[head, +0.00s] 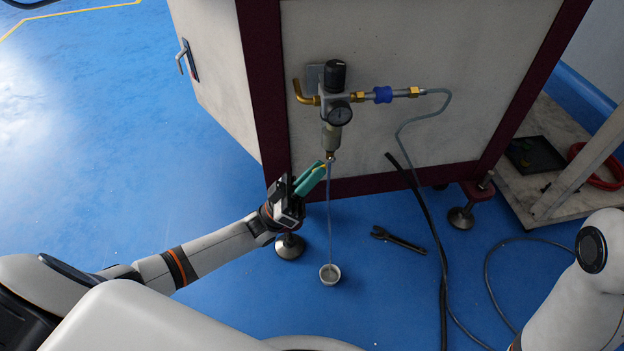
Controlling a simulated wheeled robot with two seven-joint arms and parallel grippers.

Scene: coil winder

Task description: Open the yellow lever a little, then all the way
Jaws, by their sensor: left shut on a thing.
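A filter-regulator (332,108) with a black knob and round gauge hangs on the front of the white cabinet. At the bottom of its bowl, a small bit of the yellow lever (330,157) shows. My left gripper (323,166), with green fingers, reaches up from the lower left and is shut on the lever, hiding most of it. How far the lever is turned cannot be told. A thin pale line runs straight down from the outlet to a small white cup (330,274) on the floor. My right arm is at the right edge; its gripper is not in view.
A brass elbow (303,93) and a grey hose (415,118) join the regulator. A wrench (397,239) and a black cable (434,240) lie on the blue floor. Cabinet feet (289,247) stand nearby. A low shelf (508,185) is at the right. The left floor is clear.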

